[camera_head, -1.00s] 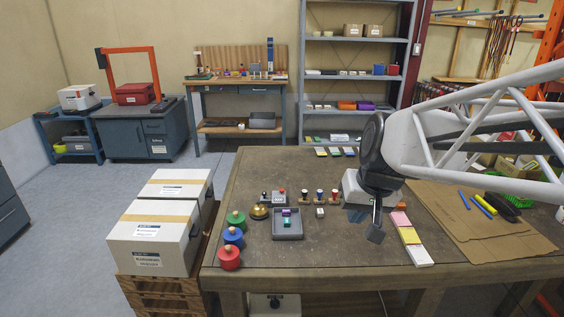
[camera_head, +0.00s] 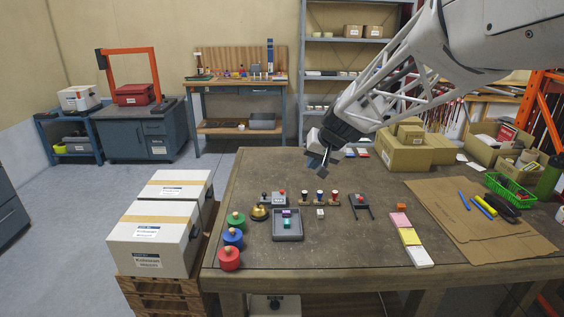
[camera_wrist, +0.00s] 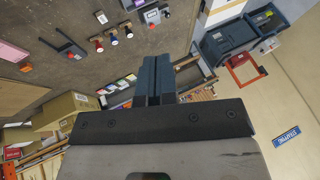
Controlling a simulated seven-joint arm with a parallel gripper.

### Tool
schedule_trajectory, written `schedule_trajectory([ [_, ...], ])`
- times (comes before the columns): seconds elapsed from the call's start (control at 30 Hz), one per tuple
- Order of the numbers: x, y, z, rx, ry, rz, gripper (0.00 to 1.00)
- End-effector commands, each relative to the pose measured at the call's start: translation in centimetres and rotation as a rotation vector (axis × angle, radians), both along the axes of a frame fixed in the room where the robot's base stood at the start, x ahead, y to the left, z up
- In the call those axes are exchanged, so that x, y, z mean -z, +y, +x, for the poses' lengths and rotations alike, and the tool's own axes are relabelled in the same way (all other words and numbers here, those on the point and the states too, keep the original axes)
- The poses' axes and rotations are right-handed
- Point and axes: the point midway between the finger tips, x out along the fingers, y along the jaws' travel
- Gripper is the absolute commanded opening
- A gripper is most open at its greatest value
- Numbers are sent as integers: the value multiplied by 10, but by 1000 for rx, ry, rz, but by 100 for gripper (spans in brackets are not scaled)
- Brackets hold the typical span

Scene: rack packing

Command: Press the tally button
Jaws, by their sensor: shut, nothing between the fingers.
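A small grey device with a red button (camera_head: 282,192), which looks like the tally button, sits on the workbench behind the grey tray. It also shows at the top of the wrist view as a grey device (camera_wrist: 152,15). My gripper (camera_head: 321,166) is shut and empty. It hangs tilted in the air above the back part of the bench, to the right of and well above the device, touching nothing.
A dark two-armed stand (camera_head: 361,208) is further right. Cardboard boxes (camera_head: 403,155) stand at the back right. The front middle is clear.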

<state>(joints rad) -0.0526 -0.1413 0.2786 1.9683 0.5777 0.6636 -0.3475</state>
Motion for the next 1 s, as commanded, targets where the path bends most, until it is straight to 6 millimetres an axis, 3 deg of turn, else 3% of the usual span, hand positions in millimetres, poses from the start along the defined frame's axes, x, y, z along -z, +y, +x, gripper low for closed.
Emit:
schedule_trajectory([
  [0.57,48,33,134,36,-67,88,0],
  [1.0,103,55,227,81,-113,137,0],
])
